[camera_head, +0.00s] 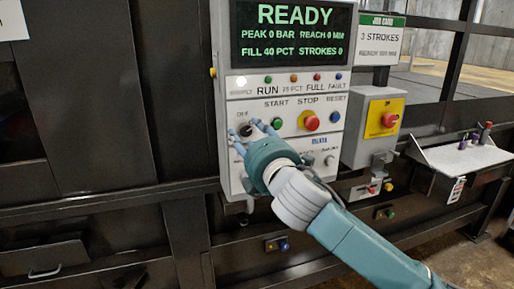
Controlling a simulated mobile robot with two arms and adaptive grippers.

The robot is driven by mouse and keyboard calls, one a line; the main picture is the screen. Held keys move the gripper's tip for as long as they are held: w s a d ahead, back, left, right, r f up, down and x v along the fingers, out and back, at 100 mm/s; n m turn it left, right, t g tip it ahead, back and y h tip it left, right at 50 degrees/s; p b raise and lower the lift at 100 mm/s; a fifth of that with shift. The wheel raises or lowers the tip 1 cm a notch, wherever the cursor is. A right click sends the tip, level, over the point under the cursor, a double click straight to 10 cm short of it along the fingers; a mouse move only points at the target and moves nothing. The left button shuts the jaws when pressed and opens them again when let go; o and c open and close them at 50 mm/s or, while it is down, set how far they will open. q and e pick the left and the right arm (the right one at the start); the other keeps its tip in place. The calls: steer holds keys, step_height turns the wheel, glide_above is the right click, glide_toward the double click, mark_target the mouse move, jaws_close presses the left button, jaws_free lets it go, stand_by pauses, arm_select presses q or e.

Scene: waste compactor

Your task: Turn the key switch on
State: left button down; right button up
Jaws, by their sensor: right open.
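The control panel (224,70) is a light grey upright box with a green-lettered screen (292,33) that reads READY. My right gripper (247,128), teal with light blue fingers, reaches up from the lower right to the panel's left side. Its fingers are spread apart on either side of a small round switch (246,130) under a label that seems to read OFF. This looks like the key switch. The gripper body hides the panel below it, and I cannot tell whether the fingers touch the switch or which way it points. My left gripper is out of view.
Right of the switch are a green START button (276,123), a red STOP button (312,123) and a blue RESET button (335,117). A grey box with a red emergency button (390,119) stands farther right. A tray-like shelf (462,158) juts out at the far right.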

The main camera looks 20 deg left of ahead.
steer(key=v, duration=1)
